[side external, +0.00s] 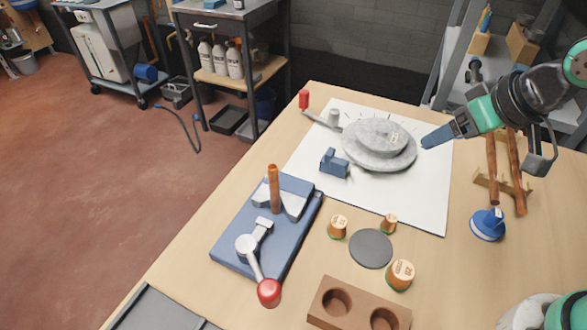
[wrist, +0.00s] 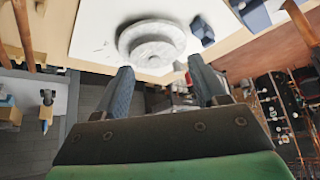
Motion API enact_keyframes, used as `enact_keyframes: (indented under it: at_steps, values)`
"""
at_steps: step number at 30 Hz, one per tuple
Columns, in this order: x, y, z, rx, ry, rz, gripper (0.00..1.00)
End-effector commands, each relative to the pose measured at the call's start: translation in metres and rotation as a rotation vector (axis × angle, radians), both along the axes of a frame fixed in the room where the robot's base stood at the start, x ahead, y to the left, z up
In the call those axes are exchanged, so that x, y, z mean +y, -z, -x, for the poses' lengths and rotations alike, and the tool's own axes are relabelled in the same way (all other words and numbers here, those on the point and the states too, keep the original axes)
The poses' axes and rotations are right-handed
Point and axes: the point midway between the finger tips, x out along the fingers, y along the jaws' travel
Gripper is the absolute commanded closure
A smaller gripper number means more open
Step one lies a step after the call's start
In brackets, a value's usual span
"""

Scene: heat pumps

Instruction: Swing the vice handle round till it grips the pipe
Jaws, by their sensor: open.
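The vice has a blue base plate (side external: 228,250) on the table, left of centre in the side view. A copper pipe (side external: 273,190) stands upright against its grey notched block (side external: 293,203). The grey vice handle (side external: 254,264) runs from a round pivot toward the front edge and ends in a red knob (side external: 268,292). A grey sliding jaw (side external: 262,227) points at the pipe, seemingly with a small gap. My gripper (side external: 432,139) is at the upper right, far from the handle.
A round grey stepped disc (side external: 379,145) and a small blue block (side external: 334,164) sit on a white sheet (side external: 425,205). A red-tipped lever (side external: 304,99) is behind. Several orange-brown caps, a dark disc (side external: 371,249) and a brown holed block (side external: 350,312) lie right of the vice.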

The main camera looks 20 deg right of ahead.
Motion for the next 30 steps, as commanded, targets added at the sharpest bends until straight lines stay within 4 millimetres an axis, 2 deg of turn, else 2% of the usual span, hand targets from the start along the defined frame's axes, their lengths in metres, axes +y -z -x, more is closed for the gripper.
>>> enact_keyframes:
  at_steps: [3,7,12,15,18,21,26,30]
  values:
    - [0.052,-0.007,-0.008,0.107,-0.115,-0.018,0.35]
    - [0.123,-0.007,-0.003,0.255,-0.236,-0.004,0.35]
    - [0.208,0.004,0.027,0.415,-0.366,0.071,0.35]
    - [0.243,0.012,0.049,0.478,-0.416,0.123,0.35]
    - [0.264,0.019,0.066,0.513,-0.447,0.162,0.35]
    - [0.273,0.023,0.075,0.53,-0.458,0.183,0.35]
    - [0.275,0.037,0.077,0.535,-0.46,0.188,0.35]
    - [0.275,0.056,0.077,0.535,-0.459,0.188,0.35]
